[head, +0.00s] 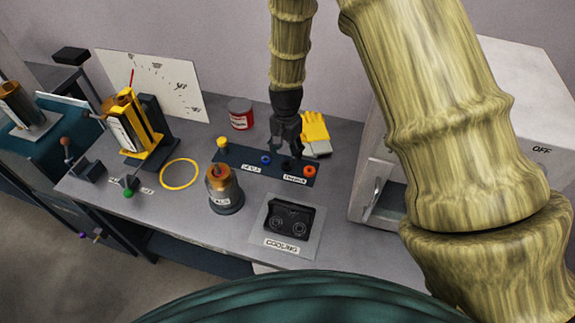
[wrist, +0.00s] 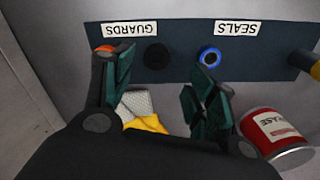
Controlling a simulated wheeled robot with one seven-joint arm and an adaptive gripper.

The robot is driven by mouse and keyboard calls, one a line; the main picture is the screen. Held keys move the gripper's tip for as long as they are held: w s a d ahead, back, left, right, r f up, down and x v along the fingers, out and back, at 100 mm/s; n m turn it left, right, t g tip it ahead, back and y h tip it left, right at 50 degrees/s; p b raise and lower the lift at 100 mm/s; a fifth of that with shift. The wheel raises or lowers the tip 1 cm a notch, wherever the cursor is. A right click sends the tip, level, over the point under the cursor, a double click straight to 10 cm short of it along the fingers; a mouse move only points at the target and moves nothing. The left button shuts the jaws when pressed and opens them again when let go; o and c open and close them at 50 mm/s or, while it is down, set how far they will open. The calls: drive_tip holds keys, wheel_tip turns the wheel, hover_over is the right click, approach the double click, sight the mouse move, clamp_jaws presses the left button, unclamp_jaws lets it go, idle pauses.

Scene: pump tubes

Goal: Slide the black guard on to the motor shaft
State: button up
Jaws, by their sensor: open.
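The black guard (wrist: 157,56) stands on a dark strip (wrist: 180,80) beside the "GUARDS" label, ahead of the gap between my fingers in the wrist view. In the head view my gripper (head: 288,148) hangs over the strip and largely hides the guard. My gripper (wrist: 160,95) is open and empty, fingers apart, not visibly touching the guard. An orange guard (head: 309,171) is to its right in the head view, and a blue seal (head: 265,160) to its left.
A yellow pump-like unit (head: 130,125), a yellow ring (head: 179,173), and a "COOLING" block (head: 290,218) share the table. A red-and-white can (head: 240,113) and yellow gloves (head: 313,128) lie behind the strip. A white cabinet (head: 525,130) borders the right.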

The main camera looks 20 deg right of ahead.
sight(288, 167)
drive_tip(key=shift+s+d+f+p, duration=0.15)
drive_tip(key=shift+f+p, duration=0.35)
drive_tip(key=shift+f, duration=0.8)
drive_tip(key=shift+w+d+f+p, duration=0.1)
drive_tip(key=shift+f+p, duration=0.35)
drive_tip(key=shift+f, duration=0.8)
drive_tip(key=c, duration=0.8)
